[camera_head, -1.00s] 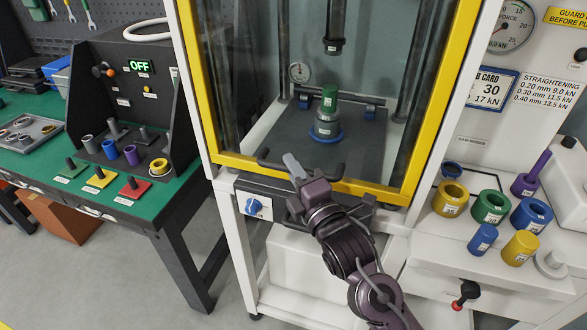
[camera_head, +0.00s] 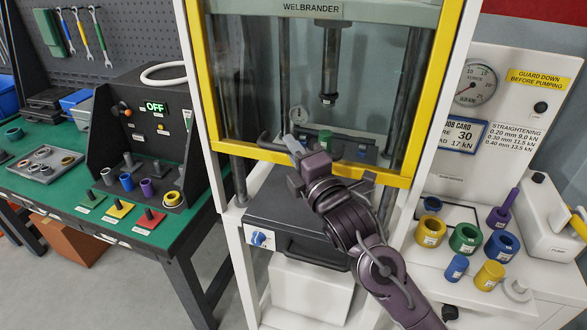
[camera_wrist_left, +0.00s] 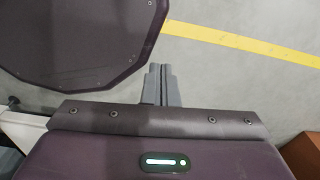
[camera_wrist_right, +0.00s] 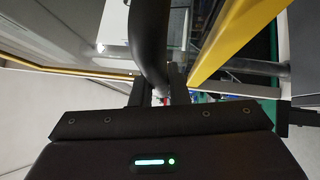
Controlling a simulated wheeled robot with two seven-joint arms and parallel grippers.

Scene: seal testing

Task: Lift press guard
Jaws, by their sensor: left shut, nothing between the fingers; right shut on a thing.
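The press guard (camera_head: 202,85) is a clear panel in a yellow frame on the front of the white press. It is raised, with its lower yellow bar above the dark press bed (camera_head: 290,205) and an open gap beneath. My right gripper (camera_head: 293,145) is shut on the dark guard handle at this lower bar. The handle (camera_wrist_right: 148,45) runs between its fingers in the right wrist view. My left gripper (camera_wrist_left: 162,84) is shut and empty over the floor in the left wrist view; it is outside the head view. A green-topped part (camera_head: 325,138) shows behind the guard, its lower portion hidden.
The press ram (camera_head: 329,75) hangs above. Coloured rings and plugs (camera_head: 465,238) stand on the white shelf at right, beside a hand pump (camera_head: 548,215). A green bench (camera_head: 150,240) with a control box (camera_head: 150,120) is at left. The floor between bench and press is clear.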

